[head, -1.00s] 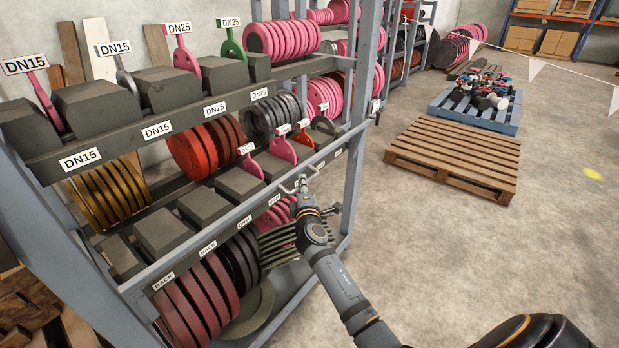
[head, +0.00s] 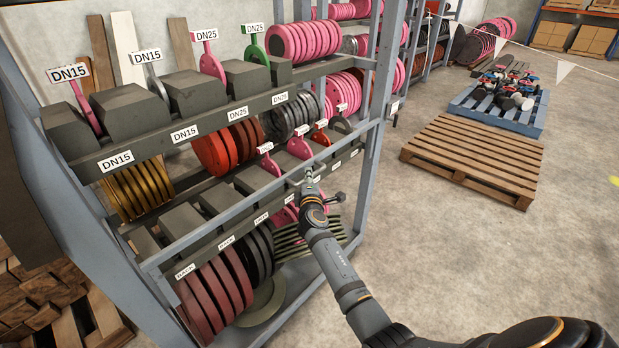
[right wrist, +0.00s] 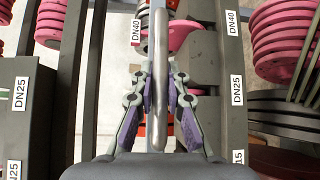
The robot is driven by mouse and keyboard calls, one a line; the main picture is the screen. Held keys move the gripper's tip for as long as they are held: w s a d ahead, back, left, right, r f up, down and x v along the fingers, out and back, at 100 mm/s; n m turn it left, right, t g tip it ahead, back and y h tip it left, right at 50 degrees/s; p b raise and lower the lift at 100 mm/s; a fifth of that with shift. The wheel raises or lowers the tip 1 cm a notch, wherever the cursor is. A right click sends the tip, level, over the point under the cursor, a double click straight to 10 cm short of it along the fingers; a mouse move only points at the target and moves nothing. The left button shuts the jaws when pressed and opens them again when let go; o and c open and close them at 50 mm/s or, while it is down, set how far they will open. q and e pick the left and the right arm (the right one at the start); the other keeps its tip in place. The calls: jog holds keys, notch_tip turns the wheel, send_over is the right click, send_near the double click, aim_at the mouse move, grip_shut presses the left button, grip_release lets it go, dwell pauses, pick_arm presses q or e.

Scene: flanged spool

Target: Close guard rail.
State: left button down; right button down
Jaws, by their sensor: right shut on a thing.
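The guard rail (head: 220,223) is a long grey bar running along the front of the rack's lower shelf in the head view. My right gripper (head: 309,177) is at the rail, towards its right part. In the right wrist view, a pale rounded bar (right wrist: 161,50), apparently the rail's handle, runs between the purple-padded fingers of my right gripper (right wrist: 161,98), which are closed on it from both sides. Where the handle joins the rail is hard to make out. My left gripper is not in view.
The rack (head: 370,150) holds dark blocks, pink and red flanges and DN labels behind the rail. A wooden pallet (head: 475,155) and a blue pallet (head: 528,120) lie on the floor to the right. The concrete floor (head: 480,260) in front is clear.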

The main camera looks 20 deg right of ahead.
jog(key=c, duration=1.3)
grip_release()
jog(key=shift+w+r, duration=0.1)
jog(key=shift+w, duration=0.05)
jog(key=shift+c, duration=0.2)
jog(key=shift+s+a, duration=0.15)
jog(key=shift+s, duration=0.25)
jog(key=v, duration=1.1)
jog(key=shift+s, duration=0.15)
